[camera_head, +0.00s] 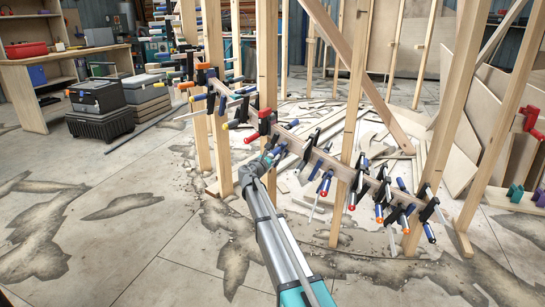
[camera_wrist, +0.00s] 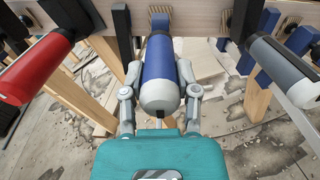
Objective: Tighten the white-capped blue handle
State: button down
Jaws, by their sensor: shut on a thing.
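The blue handle with a white cap (camera_wrist: 160,62) is in the middle of the wrist view. It points toward the camera, below a long wooden beam (camera_wrist: 185,18). My gripper (camera_wrist: 158,82) has one finger on each side of the handle and is shut on it. In the head view my gripper (camera_head: 262,162) reaches up to the clamps on the curved wooden stringer (camera_head: 330,162). The handle is small there and largely hidden by the gripper.
Several clamps line the stringer. Wooden posts (camera_head: 267,60) stand around it. Black cases (camera_head: 98,105) sit at left; the front floor is open.

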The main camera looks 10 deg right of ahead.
jog(key=m, duration=0.4)
jog(key=shift+m, duration=0.3)
jog(key=m, duration=0.3)
jog(key=shift+m, duration=0.4)
jog(key=m, duration=1.2)
jog(key=shift+m, duration=0.3)
jog(key=m, duration=0.3)
jog(key=shift+m, duration=0.3)
jog(key=m, duration=0.4)
jog(key=shift+m, duration=1.9)
jog(key=shift+s, duration=0.1)
